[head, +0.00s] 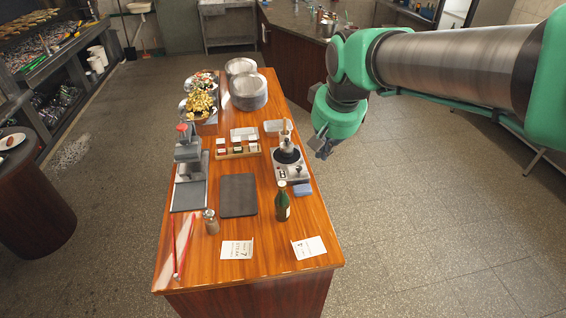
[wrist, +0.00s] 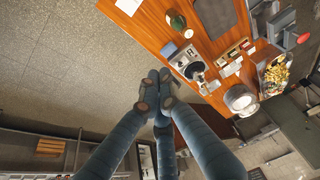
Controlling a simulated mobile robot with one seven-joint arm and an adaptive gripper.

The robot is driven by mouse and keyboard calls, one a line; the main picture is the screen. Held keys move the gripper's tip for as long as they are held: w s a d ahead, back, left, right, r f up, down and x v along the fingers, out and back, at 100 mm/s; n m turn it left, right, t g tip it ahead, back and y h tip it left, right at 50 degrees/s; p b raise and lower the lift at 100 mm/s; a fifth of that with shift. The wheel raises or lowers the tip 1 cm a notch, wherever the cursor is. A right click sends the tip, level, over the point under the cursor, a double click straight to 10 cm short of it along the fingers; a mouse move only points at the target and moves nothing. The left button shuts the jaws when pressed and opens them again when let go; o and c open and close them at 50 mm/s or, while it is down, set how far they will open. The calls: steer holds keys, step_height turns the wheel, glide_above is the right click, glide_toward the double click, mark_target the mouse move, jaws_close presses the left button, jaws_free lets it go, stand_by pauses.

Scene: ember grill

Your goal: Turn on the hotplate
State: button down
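The hotplate (head: 291,173) is a small pale metal unit with a dark round plate, on the right side of the wooden counter. A small pot with a handle (head: 287,141) stands on or just behind its plate. In the wrist view the hotplate (wrist: 182,60) is above and right of my fingertips. Its controls are too small to read, and I cannot tell if it is on. My gripper (head: 323,146) hangs to the right of the counter, apart from the hotplate. In the wrist view its fingertips (wrist: 156,92) are close together with nothing between them.
A green bottle (head: 282,203) and a blue block (head: 302,189) stand near the hotplate's front. The floor to the right is clear.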

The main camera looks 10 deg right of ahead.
steer(key=w+f+p, duration=0.1)
steer(key=w+f, duration=0.1)
steer(key=w, duration=0.8)
steer(key=g+p, duration=0.3)
glide_above(284, 171)
steer(key=s, duration=0.2)
step_height(284, 171, down, 18)
steer(key=shift+s+f, duration=0.1)
steer(key=shift+f, duration=0.1)
steer(key=f, duration=0.4)
steer(key=w+f, duration=0.1)
steer(key=f, duration=0.8)
steer(key=shift+w+f+b, duration=0.3)
steer(key=shift+f+b, duration=0.05)
steer(key=shift+f, duration=0.1)
